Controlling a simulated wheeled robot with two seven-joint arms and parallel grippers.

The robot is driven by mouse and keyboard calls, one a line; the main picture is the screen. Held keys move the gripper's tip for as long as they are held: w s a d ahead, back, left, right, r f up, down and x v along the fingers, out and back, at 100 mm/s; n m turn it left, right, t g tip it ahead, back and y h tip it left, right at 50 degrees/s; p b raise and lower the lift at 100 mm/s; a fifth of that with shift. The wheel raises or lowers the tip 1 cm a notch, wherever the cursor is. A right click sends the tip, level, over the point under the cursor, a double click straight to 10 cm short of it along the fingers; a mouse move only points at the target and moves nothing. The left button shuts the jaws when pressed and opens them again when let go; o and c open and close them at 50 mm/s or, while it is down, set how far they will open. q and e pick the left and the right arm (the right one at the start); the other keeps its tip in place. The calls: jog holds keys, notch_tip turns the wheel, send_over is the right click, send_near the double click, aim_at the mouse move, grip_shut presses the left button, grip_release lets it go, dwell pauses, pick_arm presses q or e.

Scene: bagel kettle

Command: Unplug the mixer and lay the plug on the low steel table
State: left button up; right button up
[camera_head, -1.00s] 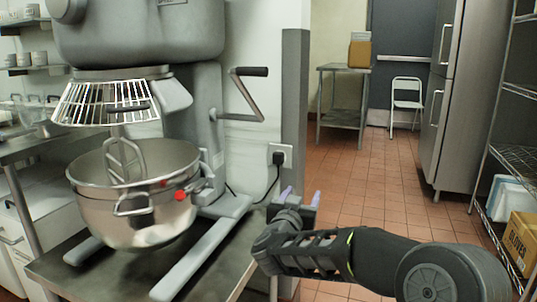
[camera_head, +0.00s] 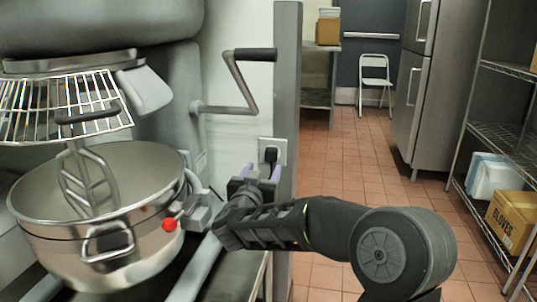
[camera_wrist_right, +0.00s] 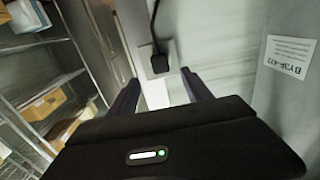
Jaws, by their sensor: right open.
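The black plug (camera_head: 270,155) sits in the white wall outlet (camera_head: 281,147) beside the grey wall edge. In the right wrist view the plug (camera_wrist_right: 159,62) and its cord (camera_wrist_right: 154,22) show ahead, between and beyond the finger tips. My right gripper (camera_head: 262,171) is open and empty, just below and in front of the plug; its two fingers also show in the right wrist view (camera_wrist_right: 160,90). The mixer (camera_head: 165,75) stands on the low steel table (camera_head: 243,275), with its steel bowl (camera_head: 125,215) attached. My left gripper is not in view.
The mixer's crank handle (camera_head: 250,55) juts out above the outlet. A wall edge (camera_head: 286,100) stands right of the outlet. Wire shelves (camera_head: 505,135) with boxes line the far right. The tiled floor (camera_head: 350,165) between is clear.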

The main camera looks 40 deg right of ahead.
aim_at(270, 157)
jog(key=shift+w+d, duration=0.1)
jog(key=x, duration=0.5)
jog(key=shift+p+x, duration=0.6)
jog(key=shift+x, duration=1.3)
jog(key=shift+p, duration=0.75)
grip_shut()
dwell(0.5)
